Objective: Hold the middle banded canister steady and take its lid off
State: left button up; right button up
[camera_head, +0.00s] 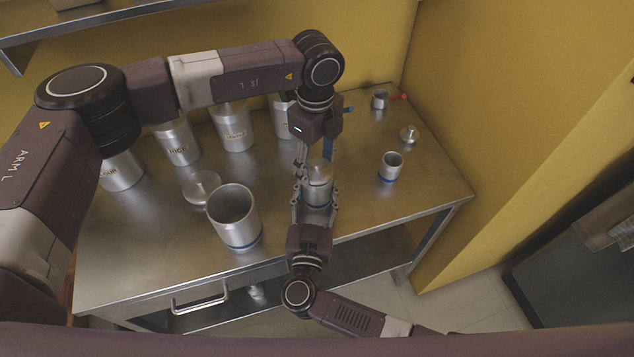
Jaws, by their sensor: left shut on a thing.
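The middle banded canister (318,192) stands on the steel table, a steel cylinder with a blue band low on its body. Its lid (319,170) sits on top. My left gripper (315,172) reaches in from the back and is shut on the canister; the exact contact is partly hidden. My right gripper (315,200) comes from the front, with a finger on either side of the canister; whether they press on it is unclear. The large banded canister (238,232) stands open at left, the small banded canister (389,170) open at right.
A large loose lid (201,188) lies behind the large canister, a small one (409,134) at the right. Several labelled canisters (234,128) line the back wall. The table's (400,210) right front is clear.

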aim_at(316, 162)
pick_arm(q)
jog(key=shift+r, duration=2)
pick_arm(e)
jog(key=o, duration=1.3)
jog(key=shift+s, duration=0.15)
jog(key=s, duration=0.4)
jog(key=s+a, duration=0.1)
jog(key=s, duration=0.6)
jog(key=shift+s+a, duration=0.15)
jog(key=shift+s, duration=0.2)
